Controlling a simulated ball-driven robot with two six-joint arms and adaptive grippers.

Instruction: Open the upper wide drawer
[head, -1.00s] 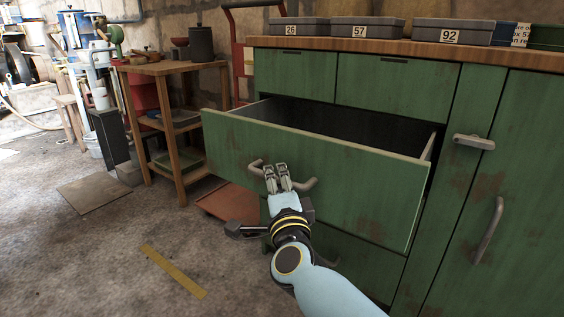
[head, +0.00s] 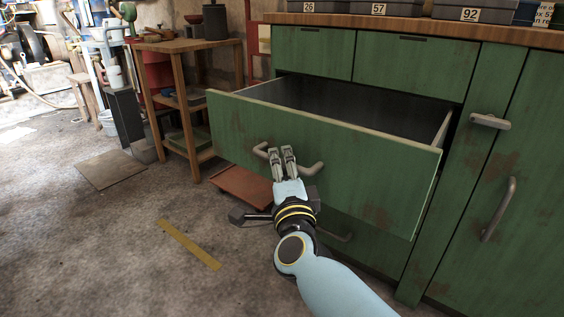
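The upper wide drawer (head: 350,160) is green with rust spots and stands well out of the cabinet. Its dark inside (head: 350,100) shows and looks empty as far as I can see. My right gripper (head: 282,152) is at the grey bar handle (head: 312,170) on the drawer's front, its two fingers close together over the bar. It looks shut on the handle, though the contact is partly hidden by the fingers. My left gripper is not in view.
Two small drawers (head: 415,66) above are closed. A cabinet door with a handle (head: 498,208) is at right. Grey numbered boxes (head: 393,10) stand on the worktop. A wooden shelf table (head: 185,46) is at left. The floor at front left is mostly clear.

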